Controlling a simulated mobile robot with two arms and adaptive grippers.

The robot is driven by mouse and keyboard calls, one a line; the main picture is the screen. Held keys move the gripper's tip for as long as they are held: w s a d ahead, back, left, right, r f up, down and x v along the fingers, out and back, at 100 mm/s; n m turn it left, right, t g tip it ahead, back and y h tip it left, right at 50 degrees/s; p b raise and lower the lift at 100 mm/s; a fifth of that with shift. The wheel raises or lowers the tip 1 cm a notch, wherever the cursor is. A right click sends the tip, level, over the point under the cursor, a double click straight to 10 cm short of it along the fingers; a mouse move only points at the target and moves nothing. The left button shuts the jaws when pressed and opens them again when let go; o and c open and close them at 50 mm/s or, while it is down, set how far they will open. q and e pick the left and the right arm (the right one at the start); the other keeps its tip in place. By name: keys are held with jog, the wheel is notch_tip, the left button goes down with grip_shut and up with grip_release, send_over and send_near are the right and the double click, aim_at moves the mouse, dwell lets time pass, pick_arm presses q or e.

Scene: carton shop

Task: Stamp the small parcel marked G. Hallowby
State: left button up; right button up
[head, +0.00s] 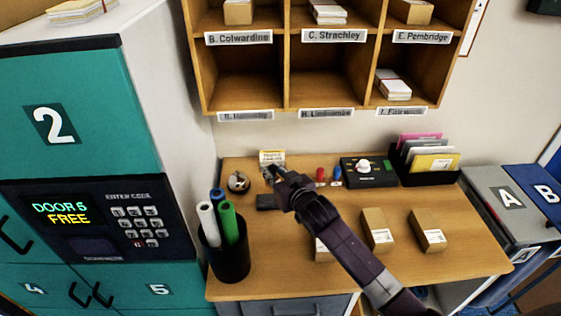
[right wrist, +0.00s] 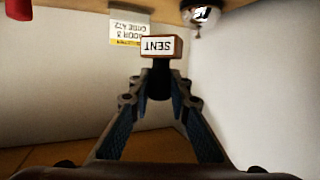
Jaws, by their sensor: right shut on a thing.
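My right gripper (head: 273,178) is over the back left of the desk. In the right wrist view its fingers are shut on the dark handle of a stamp (right wrist: 162,47), whose pale face reads SENT. In the head view the stamp is too small to make out at the fingertips. A dark flat pad (head: 266,202) lies on the desk near the gripper. Three small brown parcels stand at the front: a left one (head: 321,250) partly hidden by my arm, a middle one (head: 377,230) and a right one (head: 428,231). Their names are not readable. My left gripper is out of view.
A note card (head: 272,158) and a round metal thing (head: 238,182) are near the gripper. A black cup of rolls (head: 227,252) stands front left. A black device (head: 368,171) and envelope holder (head: 428,162) are at the back. Pigeonholes (head: 284,60) hang above.

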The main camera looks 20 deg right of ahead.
jog(key=shift+a+f, duration=0.15)
jog(key=shift+f, duration=0.05)
jog(key=shift+w+a+f+b, duration=0.15)
jog(key=shift+f+b, duration=0.1)
jog(key=shift+b, duration=0.05)
notch_tip(320, 180, down, 2)
jog(key=shift+w+a+f+b, duration=0.1)
jog(key=shift+w+f+b, duration=0.05)
jog(key=shift+b, duration=1)
notch_tip(320, 180, down, 2)
jog(key=b, duration=0.2)
jog(key=shift+f+b, duration=0.2)
jog(key=shift+b, duration=0.15)
jog(key=shift+f+b, duration=0.4)
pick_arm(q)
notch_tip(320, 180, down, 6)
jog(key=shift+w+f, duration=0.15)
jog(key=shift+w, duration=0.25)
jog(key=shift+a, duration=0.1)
pick_arm(e)
jog(key=shift+r, duration=0.1)
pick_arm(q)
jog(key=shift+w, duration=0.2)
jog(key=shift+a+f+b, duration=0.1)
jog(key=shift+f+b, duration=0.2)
pick_arm(e)
jog(key=shift+f, duration=0.75)
